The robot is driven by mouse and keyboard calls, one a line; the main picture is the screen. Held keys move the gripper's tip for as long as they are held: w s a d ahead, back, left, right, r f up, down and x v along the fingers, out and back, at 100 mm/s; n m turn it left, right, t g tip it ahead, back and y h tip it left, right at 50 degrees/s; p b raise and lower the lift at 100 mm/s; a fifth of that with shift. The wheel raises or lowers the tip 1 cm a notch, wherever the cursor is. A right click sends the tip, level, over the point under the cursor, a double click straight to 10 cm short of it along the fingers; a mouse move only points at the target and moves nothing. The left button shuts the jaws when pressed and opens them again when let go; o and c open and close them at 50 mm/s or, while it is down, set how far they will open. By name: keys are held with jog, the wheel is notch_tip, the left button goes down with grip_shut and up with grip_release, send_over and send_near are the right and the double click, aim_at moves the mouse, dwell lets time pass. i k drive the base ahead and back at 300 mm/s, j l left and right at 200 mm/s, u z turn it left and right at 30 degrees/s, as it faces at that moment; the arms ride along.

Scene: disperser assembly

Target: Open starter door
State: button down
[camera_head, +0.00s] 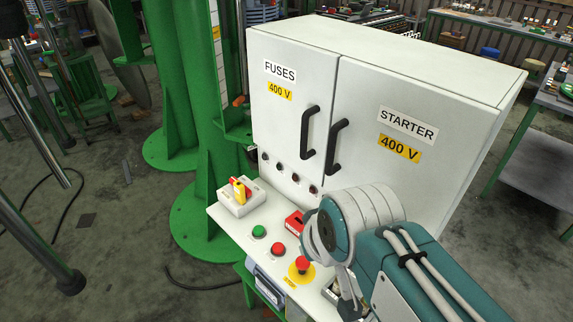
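The starter door (415,140) is the right-hand door of a white cabinet, with a "STARTER" label and a yellow "400 V" sticker. It looks shut, flush with the door beside it. Its black handle (336,145) is on its left edge, upright and clear of my arm. The fuses door (285,100) is on the left, also shut, with its own black handle (309,132). My arm's wrist is in front of the cabinet's lower right part and hides the starter door's lower edge. My gripper is mostly hidden below the wrist, and its fingers cannot be made out.
A control panel ledge below the cabinet holds a red-and-yellow switch (240,192), a green button (259,231), a red button (278,249) and a red emergency stop (302,264). A green column (205,110) stands left. A workbench (540,130) is at right.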

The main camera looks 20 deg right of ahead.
aim_at(421, 141)
jog(key=l+z, duration=0.15)
jog(key=z, duration=0.35)
jog(key=l+z, duration=0.1)
jog(key=z, duration=0.4)
